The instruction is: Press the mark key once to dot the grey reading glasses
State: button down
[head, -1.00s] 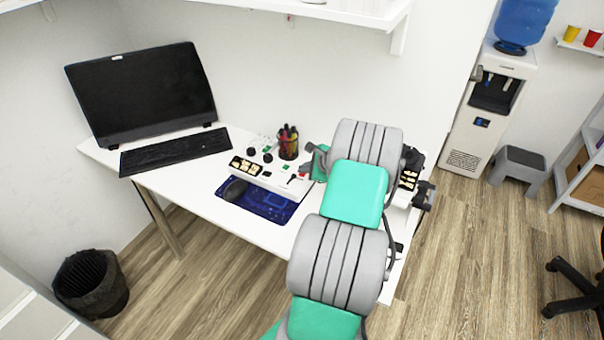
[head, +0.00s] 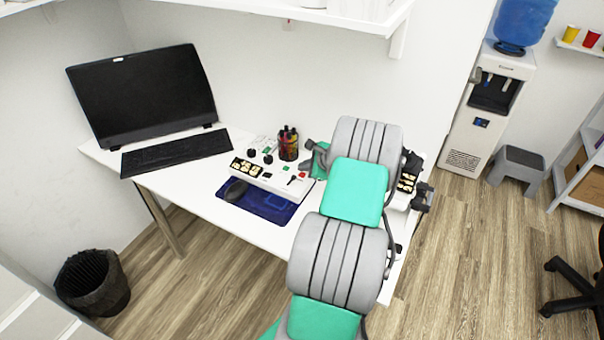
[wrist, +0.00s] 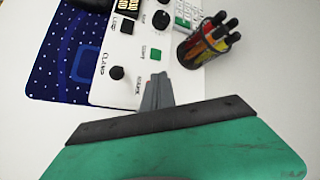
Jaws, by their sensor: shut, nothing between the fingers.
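A white control panel (head: 272,180) lies on the desk, with black knobs, a green key, a red key (head: 302,175) and small printed labels. The wrist view shows its panel face (wrist: 118,52) with a green key (wrist: 155,55) and black knobs. My gripper (wrist: 157,82) is shut and empty, its grey fingertips over the panel's edge near a small label I cannot read clearly. The fingers hide part of the panel there, and I cannot tell whether they touch it. I cannot pick out the mark key or the grey reading glasses; my arm covers part of the desk in the head view.
A dark pen cup (head: 288,145) stands close behind the panel, also in the wrist view (wrist: 205,45). A monitor (head: 145,95) and keyboard (head: 175,152) stand left. A shelf (head: 330,12) hangs above.

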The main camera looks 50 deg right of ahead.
aim_at(304, 175)
jog(key=shift+r+p, duration=1.85)
jog(key=shift+r, duration=0.65)
